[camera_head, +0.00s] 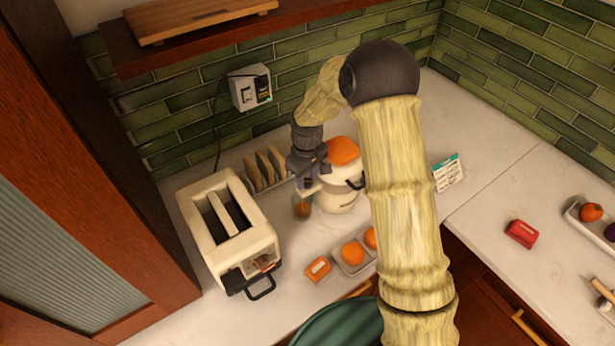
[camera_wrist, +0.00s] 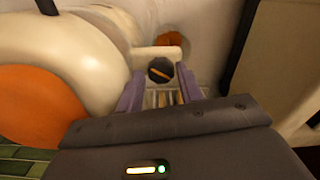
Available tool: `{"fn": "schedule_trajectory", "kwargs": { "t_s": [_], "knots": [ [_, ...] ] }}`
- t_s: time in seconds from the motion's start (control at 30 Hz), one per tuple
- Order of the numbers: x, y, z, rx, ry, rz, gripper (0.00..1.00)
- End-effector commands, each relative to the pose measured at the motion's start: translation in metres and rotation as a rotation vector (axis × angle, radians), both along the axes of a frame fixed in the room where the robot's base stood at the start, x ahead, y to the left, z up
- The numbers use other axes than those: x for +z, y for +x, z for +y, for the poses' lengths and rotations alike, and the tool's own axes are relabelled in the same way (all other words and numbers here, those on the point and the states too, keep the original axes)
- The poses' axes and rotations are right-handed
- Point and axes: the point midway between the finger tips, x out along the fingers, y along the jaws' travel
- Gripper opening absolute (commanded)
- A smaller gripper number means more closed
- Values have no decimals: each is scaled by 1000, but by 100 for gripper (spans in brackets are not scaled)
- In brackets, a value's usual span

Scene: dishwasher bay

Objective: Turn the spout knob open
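A white juice dispenser (camera_head: 338,198) with an orange lid (camera_head: 343,151) stands on the counter near the back wall. In the wrist view its pale body (camera_wrist: 70,45) and orange lid (camera_wrist: 38,105) fill the left side. A white spout (camera_wrist: 146,56) sticks out from it. The spout knob (camera_wrist: 160,70) is round and dark with an orange stripe. My gripper (camera_wrist: 161,76) is open, its two purple fingers on either side of the knob; I cannot tell whether they touch it. In the head view my gripper (camera_head: 308,183) is at the dispenser's left side and hides the knob.
An orange-brown cup (camera_head: 302,209) stands below the spout. A cream toaster (camera_head: 226,225) and a rack of toast (camera_head: 264,172) are to the left. A tray of oranges (camera_head: 352,256) and an orange box (camera_head: 318,269) lie in front.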

Motion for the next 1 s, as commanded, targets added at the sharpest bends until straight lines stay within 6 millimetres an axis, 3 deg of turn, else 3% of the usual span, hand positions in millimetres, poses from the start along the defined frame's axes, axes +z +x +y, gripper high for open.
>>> {"fn": "schedule_trajectory", "kwargs": {
  "t_s": [0.2,0.37,1.0],
  "knots": [
    [0,-1,0,0,-1,3,37],
    [12,0,0,0,-1,1,37],
    [135,1,-1,-2,1,-4,37]
  ]
}}
